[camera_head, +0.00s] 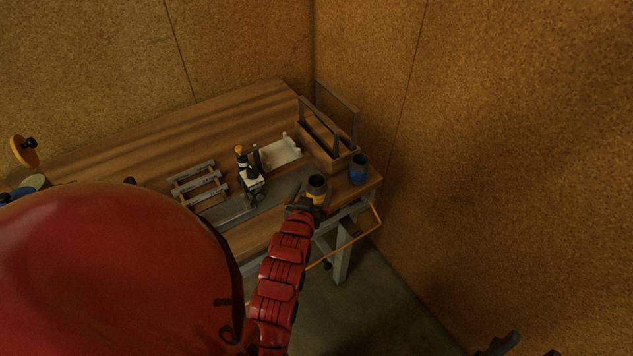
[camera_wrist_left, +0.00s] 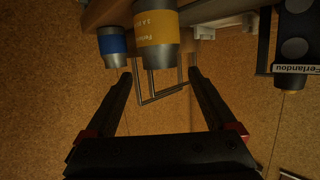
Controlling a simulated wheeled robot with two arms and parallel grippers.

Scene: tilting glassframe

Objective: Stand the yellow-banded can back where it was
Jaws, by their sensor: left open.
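The yellow-banded can (camera_head: 317,187) is grey and stands upright on the wooden workbench (camera_head: 150,125) near its front right edge. My left gripper (camera_head: 303,203) is open and close beside it on the near side. In the left wrist view, which looks upside down, the yellow-banded can (camera_wrist_left: 156,38) shows just past the open fingertips of my left gripper (camera_wrist_left: 160,75), in line with the gap between them. Nothing is held. Dark shapes at the bottom right of the head view may be part of my right gripper; its jaws cannot be made out.
A blue-banded can (camera_head: 358,170) stands right of the yellow one, near the bench corner; it also shows in the wrist view (camera_wrist_left: 113,45). Behind are a wooden caddy (camera_head: 330,160) and a white tray (camera_head: 281,153). A microscope-like device (camera_head: 252,179) and a rack (camera_head: 198,185) stand left.

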